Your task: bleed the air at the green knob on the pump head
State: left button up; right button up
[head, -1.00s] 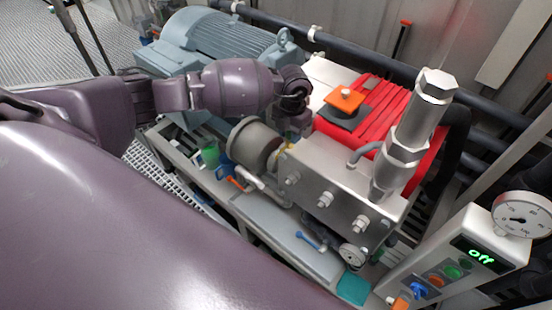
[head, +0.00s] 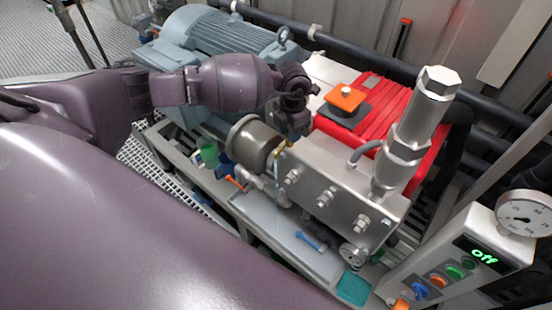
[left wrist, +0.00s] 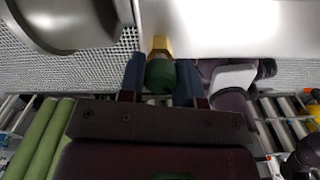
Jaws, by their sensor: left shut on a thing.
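The green knob (left wrist: 160,77) sits on a brass hex fitting (left wrist: 160,46) at the pump head's side in the left wrist view. My left gripper (left wrist: 160,82) has one blue finger on each side of the knob and is shut on it. In the head view my left gripper (head: 292,136) is at the near left corner of the steel pump head (head: 335,185), and it hides the knob. The brass fitting (head: 279,149) shows just below it, with a thin pale streak under it, perhaps liquid. My right gripper is not in view.
A steel cylinder (head: 252,142) stands close left of the gripper. A panel with a gauge (head: 525,212) reads "off" at right. A tray (head: 285,238) with a blue tool (head: 308,240) lies below.

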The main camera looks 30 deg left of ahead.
pick_arm(q)
jog(key=shift+f+m, duration=0.1)
jog(key=shift+m, duration=0.9)
jog(key=m+b, duration=0.2)
jog(key=m, duration=0.1)
jog(key=shift+f, duration=0.1)
jog(key=shift+m, duration=0.6)
jog(key=shift+m+b, duration=0.6)
jog(key=shift+m, duration=0.6)
jog(key=shift+m+b, duration=0.3)
jog(key=shift+m, duration=0.7)
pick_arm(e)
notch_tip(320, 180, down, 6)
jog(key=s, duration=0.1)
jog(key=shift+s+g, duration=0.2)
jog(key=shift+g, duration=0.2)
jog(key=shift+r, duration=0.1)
pick_arm(q)
jog(key=o, duration=0.9)
jog(key=shift+r, duration=0.2)
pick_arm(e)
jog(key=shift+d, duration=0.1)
